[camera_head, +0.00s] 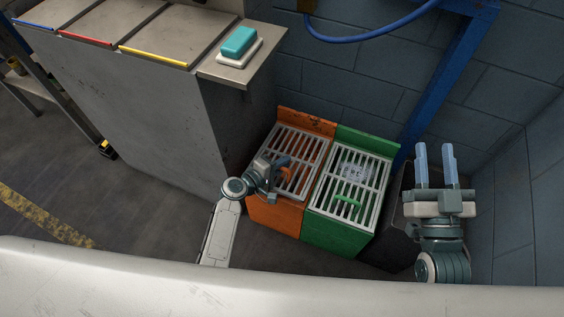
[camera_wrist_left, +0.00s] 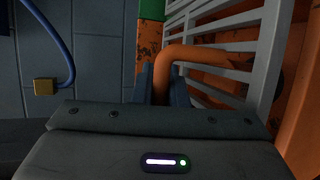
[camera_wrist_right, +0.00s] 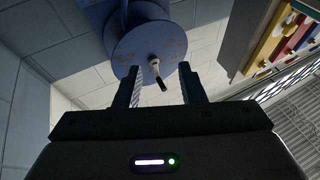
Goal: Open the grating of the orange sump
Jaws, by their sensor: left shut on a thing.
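The orange sump (camera_head: 274,217) stands on the floor beside the grey cabinet, its light grey barred grating (camera_head: 300,145) lying over its top. My left gripper (camera_head: 278,171) is over this grating and shut on its orange handle. In the left wrist view the bent orange handle (camera_wrist_left: 195,56) runs down between the fingers (camera_wrist_left: 163,85), with the grating bars (camera_wrist_left: 262,50) at the right. The gripper hides part of the handle and bars in the head view. My right gripper (camera_head: 436,165) is open and empty, right of the sumps; its fingers stand apart in the right wrist view (camera_wrist_right: 160,90).
The green sump (camera_head: 328,235) adjoins the orange one on the right, with its own grating and green handle (camera_head: 347,201). The grey cabinet (camera_head: 150,110) stands left, with a teal-and-white block (camera_head: 239,43) on its ledge. A blue post (camera_head: 440,85) rises behind. Floor is free in front of the cabinet.

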